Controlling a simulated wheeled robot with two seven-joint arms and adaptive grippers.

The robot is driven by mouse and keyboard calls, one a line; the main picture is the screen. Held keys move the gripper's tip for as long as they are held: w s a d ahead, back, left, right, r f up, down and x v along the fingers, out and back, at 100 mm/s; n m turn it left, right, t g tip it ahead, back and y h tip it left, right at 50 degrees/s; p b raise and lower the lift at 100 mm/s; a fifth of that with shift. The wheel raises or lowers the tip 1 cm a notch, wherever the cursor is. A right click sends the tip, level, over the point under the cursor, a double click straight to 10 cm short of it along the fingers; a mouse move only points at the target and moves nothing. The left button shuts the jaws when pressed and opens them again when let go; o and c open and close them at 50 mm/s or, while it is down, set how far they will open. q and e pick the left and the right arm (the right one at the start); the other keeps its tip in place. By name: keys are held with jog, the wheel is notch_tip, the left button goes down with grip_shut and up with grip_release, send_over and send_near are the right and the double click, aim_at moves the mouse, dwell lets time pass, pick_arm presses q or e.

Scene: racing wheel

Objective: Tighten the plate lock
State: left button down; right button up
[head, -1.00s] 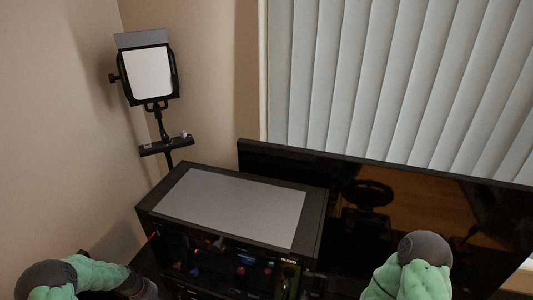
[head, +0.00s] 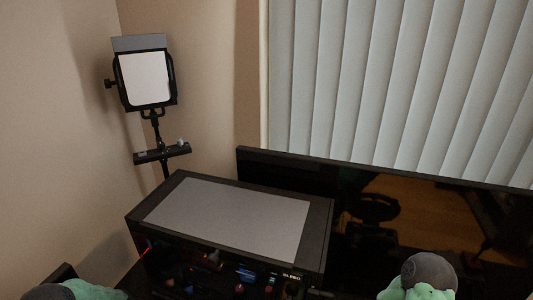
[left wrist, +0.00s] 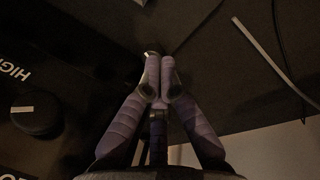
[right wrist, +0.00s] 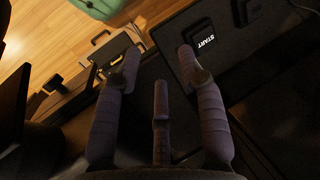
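My left gripper (left wrist: 160,62) has its two fingertips close together in the left wrist view, with a small pale spot (left wrist: 150,53) at the tips. I cannot tell whether anything thin is pinched there. A black round knob (left wrist: 37,114) with a white mark sits left of the fingers on a dark panel lettered "HIGH". I cannot make out for certain which part is the plate lock. Neither gripper shows in the head view.
A black computer case (head: 319,225) with a grey top panel (head: 230,218) stands in the corner. A lamp (head: 145,78) on a stand rises behind it. A wide dark monitor (head: 430,215) stands at right before the blinds (head: 400,80). A cable (left wrist: 275,65) crosses the left wrist view.

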pick_arm(q)
jog(key=shift+f+b, duration=1.3)
jog(key=shift+f, duration=0.65)
jog(key=shift+w+r, duration=0.1)
jog(key=shift+w, duration=0.05)
jog(key=shift+w+a+b, duration=0.55)
jog(key=shift+a+b, duration=0.05)
jog(key=shift+b, duration=0.8)
jog(key=shift+w+a+b, duration=0.2)
jog(key=shift+w+b, duration=0.15)
jog(key=shift+b, duration=0.2)
jog(key=shift+s+a, duration=0.15)
jog(key=shift+a, duration=0.2)
jog(key=shift+r, duration=0.1)
jog(key=shift+r+p, duration=1.35)
jog(key=shift+r, duration=1.55)
